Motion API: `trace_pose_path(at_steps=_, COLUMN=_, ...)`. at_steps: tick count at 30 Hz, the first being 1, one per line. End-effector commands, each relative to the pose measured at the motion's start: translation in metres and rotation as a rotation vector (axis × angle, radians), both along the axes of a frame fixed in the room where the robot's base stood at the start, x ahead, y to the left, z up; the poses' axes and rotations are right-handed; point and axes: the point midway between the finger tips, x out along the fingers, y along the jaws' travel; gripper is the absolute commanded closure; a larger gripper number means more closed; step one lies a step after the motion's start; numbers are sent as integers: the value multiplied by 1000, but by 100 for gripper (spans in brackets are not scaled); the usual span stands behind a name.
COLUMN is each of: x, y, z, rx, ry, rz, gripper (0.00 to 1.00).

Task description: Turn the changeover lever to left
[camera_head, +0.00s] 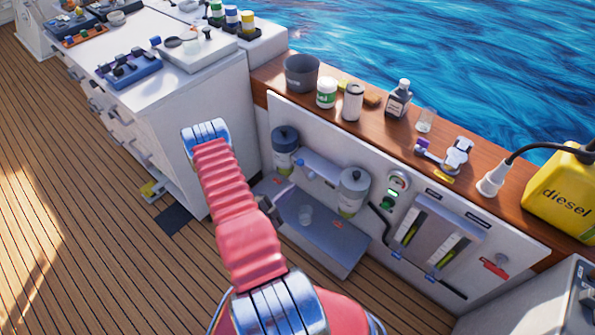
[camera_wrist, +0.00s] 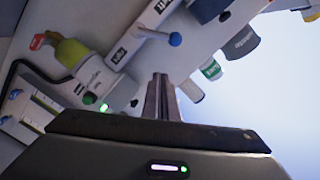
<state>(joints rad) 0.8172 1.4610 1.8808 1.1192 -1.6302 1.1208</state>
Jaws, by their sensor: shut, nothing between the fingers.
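The changeover lever, a short arm with a blue knob (camera_head: 311,175), sits on the panel between two filters. The left filter (camera_head: 285,150) has a dark blue top; the right filter (camera_head: 353,190) is grey with a greenish bowl, which also shows in the wrist view (camera_wrist: 72,52). My gripper (camera_wrist: 160,80) is shut and empty, its fingertips apart from the blue knob. In the head view my red arm mostly hides the gripper (camera_head: 266,204).
The wooden ledge (camera_head: 400,130) above holds a grey pot, jars, bottles and a yellow diesel can (camera_head: 565,195). Gauges (camera_head: 425,240) and a green light (camera_head: 393,193) are to the right.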

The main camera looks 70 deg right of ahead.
Motion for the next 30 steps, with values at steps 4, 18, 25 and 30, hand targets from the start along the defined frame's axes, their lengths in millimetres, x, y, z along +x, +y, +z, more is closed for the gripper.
trace_pose_path(at_steps=4, x=-1, y=0, z=0, rx=1, ry=1, rz=-1, gripper=100)
trace_pose_path(at_steps=18, x=-14, y=-31, z=-1, rx=0, ry=0, rz=-6, gripper=100)
trace_pose_path(at_steps=25, x=-26, y=-61, z=-2, rx=0, ry=0, rz=-6, gripper=100)
trace_pose_path(at_steps=30, x=-35, y=-83, z=-3, rx=1, ry=0, rz=-8, gripper=100)
